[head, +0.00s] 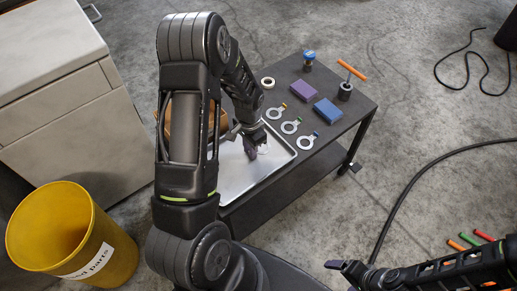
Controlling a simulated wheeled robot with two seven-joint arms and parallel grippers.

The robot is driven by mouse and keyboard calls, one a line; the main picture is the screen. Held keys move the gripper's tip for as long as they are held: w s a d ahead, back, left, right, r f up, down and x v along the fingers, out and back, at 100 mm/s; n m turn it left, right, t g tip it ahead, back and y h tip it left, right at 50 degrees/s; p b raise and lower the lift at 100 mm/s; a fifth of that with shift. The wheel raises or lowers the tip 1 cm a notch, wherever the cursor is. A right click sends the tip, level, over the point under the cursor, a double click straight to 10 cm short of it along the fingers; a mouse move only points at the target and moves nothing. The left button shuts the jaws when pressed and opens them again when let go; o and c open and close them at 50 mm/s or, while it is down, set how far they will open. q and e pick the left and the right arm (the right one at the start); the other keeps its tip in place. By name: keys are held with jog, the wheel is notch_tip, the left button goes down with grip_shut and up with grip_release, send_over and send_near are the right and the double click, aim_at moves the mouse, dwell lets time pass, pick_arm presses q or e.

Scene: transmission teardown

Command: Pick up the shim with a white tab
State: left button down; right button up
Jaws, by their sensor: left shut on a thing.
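My left gripper (251,150), with purple fingertips, reaches down over the metal tray (240,186). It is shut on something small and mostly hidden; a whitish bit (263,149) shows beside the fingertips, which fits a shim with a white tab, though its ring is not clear. Three other ring-shaped shims lie in a row on the dark table: one with an orange tab (276,113), one with a green tab (290,127) and one with a blue tab (307,142).
The cart table (340,115) also holds a purple block (299,90), a blue block (327,111), a blue-capped jar (309,60), a tape roll (267,83) and an orange-handled tool (350,70). A yellow bin (110,262) stands left. A cable (420,180) crosses the floor.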

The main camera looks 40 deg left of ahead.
pick_arm(q)
notch_tip(320, 180, up, 10)
jog(key=shift+p, duration=0.35)
dwell(0.4)
dwell(0.5)
jog(key=w+d+r+n, duration=0.1)
jog(key=w+d+r, duration=0.3)
jog(key=d, duration=0.4)
jog(key=w+d+r+n, duration=0.2)
jog(key=w+d+r, duration=0.2)
jog(key=d+r, duration=0.3)
jog(key=shift+w+d, duration=0.35)
jog(key=shift+d, duration=0.9)
jog(key=shift+r, duration=0.1)
